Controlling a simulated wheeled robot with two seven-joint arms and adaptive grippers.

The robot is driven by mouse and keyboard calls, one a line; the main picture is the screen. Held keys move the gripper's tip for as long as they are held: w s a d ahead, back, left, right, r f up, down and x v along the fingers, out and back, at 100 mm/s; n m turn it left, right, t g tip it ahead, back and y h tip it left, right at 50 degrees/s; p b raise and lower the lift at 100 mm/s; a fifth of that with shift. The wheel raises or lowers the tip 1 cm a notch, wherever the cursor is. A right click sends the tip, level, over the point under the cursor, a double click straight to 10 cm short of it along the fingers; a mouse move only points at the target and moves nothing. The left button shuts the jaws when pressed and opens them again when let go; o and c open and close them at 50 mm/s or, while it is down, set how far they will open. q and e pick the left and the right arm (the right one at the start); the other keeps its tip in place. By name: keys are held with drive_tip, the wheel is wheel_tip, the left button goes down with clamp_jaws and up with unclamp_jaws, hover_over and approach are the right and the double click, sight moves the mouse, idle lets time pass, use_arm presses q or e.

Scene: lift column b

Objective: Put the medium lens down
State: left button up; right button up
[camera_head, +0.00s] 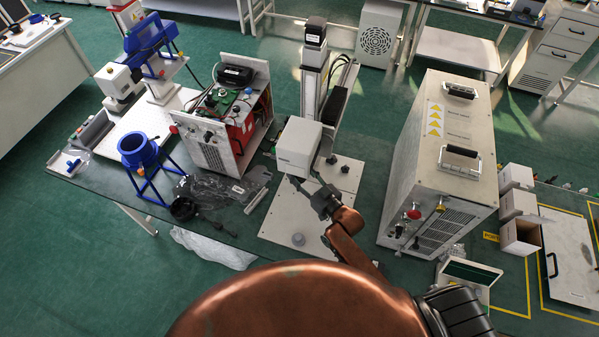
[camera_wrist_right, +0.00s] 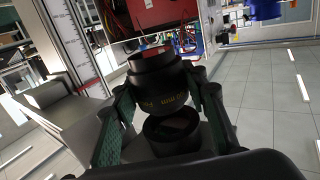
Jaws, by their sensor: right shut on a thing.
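The medium lens (camera_wrist_right: 160,90) is a black cylinder with yellow lettering, seen in the right wrist view. My right gripper (camera_wrist_right: 165,104) is shut on it, with a dark green finger on each side. A round, dark, glassy face shows below the lettering; I cannot tell whether it is part of the same lens. In the head view my right gripper (camera_head: 318,196) is beside the white head box (camera_head: 298,146) of the lift column. The lens cannot be made out there. My left gripper is not in view.
The white base plate (camera_head: 276,223) below carries a small grey knob (camera_head: 297,239). Left of it are a black round part (camera_head: 183,208) and clear plastic bags. A red-sided electronics box (camera_head: 215,148) stands behind these. A large metal cabinet (camera_head: 402,190) stands close to the right.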

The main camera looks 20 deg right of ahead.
idle(0.4)
drive_tip(key=shift+s+f, duration=0.15)
drive_tip(key=shift+s, duration=0.15)
drive_tip(key=s+d+m+h+b, duration=0.2)
drive_tip(key=s+h+b, duration=0.1)
drive_tip(key=s+b, duration=0.3)
drive_tip(key=s+d+f+m+t+h+b, duration=0.1)
drive_tip(key=s+d+m+h+b, duration=0.1)
drive_tip(key=s+b, duration=0.4)
drive_tip(key=shift+s+d+f+m+t+h, duration=0.25)
drive_tip(key=shift+s+h, duration=0.65)
drive_tip(key=shift+s, duration=1.3)
drive_tip(key=shift+r, duration=0.1)
drive_tip(key=shift+d, duration=0.1)
